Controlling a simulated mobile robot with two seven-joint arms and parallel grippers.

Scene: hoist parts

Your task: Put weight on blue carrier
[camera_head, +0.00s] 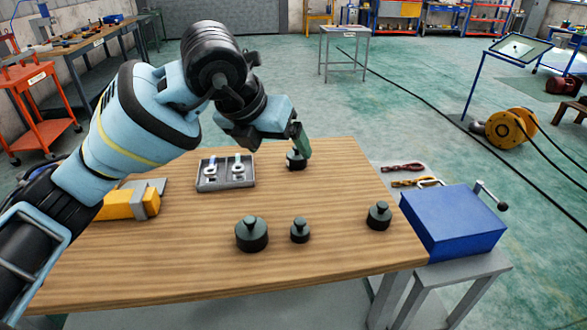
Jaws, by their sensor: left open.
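Several dark grey weights with knobs on top stand upright on the wooden table: a large one (251,234), a small one (299,231), one at the right (378,216) and one at the back (296,160). My left gripper (300,143) points down at the back weight's knob and partly hides it. It is open; I cannot tell whether its fingers touch the knob. A blue box-shaped body (452,224) with a crank handle sits on a grey stand right of the table; I cannot tell if this is the blue carrier. My right gripper is not in view.
A grey tray (226,184) with two metal eye parts lies left of the back weight. A yellow and grey block (130,203) lies at the table's left, near my left arm. Red and orange shackle-like pieces (403,167) lie beyond the right edge. The front of the wooden table (180,275) is clear.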

